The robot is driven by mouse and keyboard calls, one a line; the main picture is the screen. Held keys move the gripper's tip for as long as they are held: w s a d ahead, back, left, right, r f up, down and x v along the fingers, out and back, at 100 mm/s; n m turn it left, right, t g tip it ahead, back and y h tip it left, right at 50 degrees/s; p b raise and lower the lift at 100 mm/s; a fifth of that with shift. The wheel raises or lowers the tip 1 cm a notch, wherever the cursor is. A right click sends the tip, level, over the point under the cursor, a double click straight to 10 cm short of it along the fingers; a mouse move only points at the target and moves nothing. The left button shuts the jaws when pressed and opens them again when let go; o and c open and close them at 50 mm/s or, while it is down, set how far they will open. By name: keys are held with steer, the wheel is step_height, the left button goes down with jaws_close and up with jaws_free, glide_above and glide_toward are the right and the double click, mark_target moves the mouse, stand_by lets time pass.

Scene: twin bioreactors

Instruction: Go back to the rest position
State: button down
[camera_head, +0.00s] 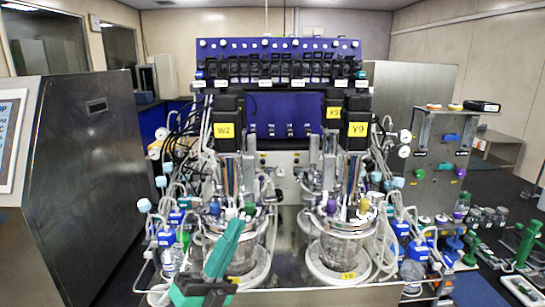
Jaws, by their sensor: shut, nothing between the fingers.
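My gripper (234,228), teal with a black part below, rises from the bottom of the view, left of centre, and leans up to the right. Its fingers look shut together, with nothing seen between them. Its upper end overlaps the left glass bioreactor vessel (243,262) in the picture and hides part of it. I cannot tell whether it touches the vessel. The right glass vessel (345,250) stands clear of it.
A blue control panel (280,48) with black pump units stands behind the vessels. Tubes and blue-capped bottles (166,240) crowd both sides. A dark cabinet (95,180) is at left. A metal box (437,155) and green fittings (524,245) are at right.

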steer(key=s+d+f+n+t+y, duration=0.2)
steer(key=s+f+n+y, duration=0.3)
steer(key=f+n+y, duration=0.35)
steer(key=s+d+f+n+t+y, duration=0.15)
steer(key=s+f+n+y, duration=0.25)
steer(key=f+n+y, duration=0.45)
steer(key=s+d+f+n+t+y, duration=0.1)
steer(key=s+d+f+n+y, duration=0.2)
steer(key=s+f+n+y, duration=0.5)
steer(key=s+d+f+n+g+h, duration=0.1)
steer(key=s+f+g+h, duration=0.3)
steer(key=s+f+g, duration=0.5)
steer(key=s+f+n, duration=0.1)
steer(key=s+f, duration=0.6)
steer(key=s, duration=0.3)
steer(key=shift+f+n, duration=0.3)
steer(key=shift+n, duration=0.1)
steer(key=shift+s+d, duration=0.15)
steer(key=shift+s, duration=0.05)
steer(key=shift+w, duration=0.1)
